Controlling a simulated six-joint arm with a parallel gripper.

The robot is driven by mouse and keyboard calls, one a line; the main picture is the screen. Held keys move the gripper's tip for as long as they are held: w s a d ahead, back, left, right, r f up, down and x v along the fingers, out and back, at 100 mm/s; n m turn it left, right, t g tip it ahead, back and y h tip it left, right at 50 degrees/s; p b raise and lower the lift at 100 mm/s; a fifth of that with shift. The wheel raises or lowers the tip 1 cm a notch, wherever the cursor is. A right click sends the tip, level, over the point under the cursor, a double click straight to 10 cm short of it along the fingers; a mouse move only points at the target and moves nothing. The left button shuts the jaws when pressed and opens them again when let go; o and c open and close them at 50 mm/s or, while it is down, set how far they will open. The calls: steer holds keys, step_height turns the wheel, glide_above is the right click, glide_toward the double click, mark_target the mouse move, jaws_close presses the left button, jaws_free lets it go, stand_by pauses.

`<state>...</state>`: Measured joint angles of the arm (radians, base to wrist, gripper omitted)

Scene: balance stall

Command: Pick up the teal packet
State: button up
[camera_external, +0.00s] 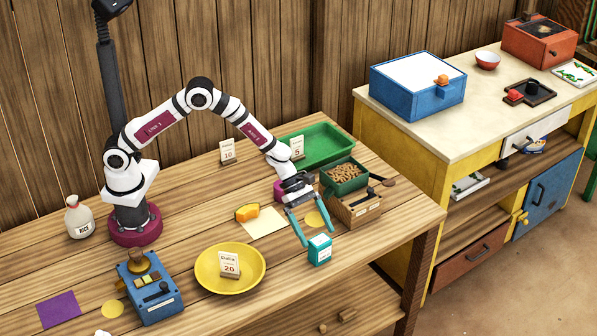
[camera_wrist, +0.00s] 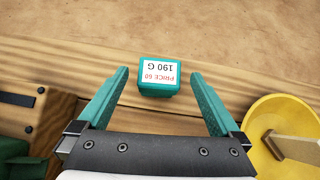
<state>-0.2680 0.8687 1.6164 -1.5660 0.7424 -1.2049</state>
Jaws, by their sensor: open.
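The teal packet (camera_external: 320,249) stands near the front edge of the wooden table, with a white label on it. In the wrist view the packet (camera_wrist: 158,78) shows its label, "PRICE 60" and "190 G", upside down. My gripper (camera_external: 306,230) is open, with its teal fingers reaching down close to the packet. In the wrist view the gripper's fingertips (camera_wrist: 159,73) stand to the left and right of the packet, with a gap on each side. Nothing is held.
A yellow plate (camera_external: 208,280) with a "20" card (camera_external: 229,264) lies to the left. A wooden box (camera_external: 352,212) and a green tray of brown pieces (camera_external: 345,172) stand to the right. The table's front edge (camera_wrist: 215,72) runs close by the packet.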

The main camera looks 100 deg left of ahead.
mark_target(325, 252)
steer(key=x, duration=0.6)
steer(key=shift+w+f, duration=0.1)
steer(key=shift+f, duration=0.35)
steer(key=c, duration=1.5)
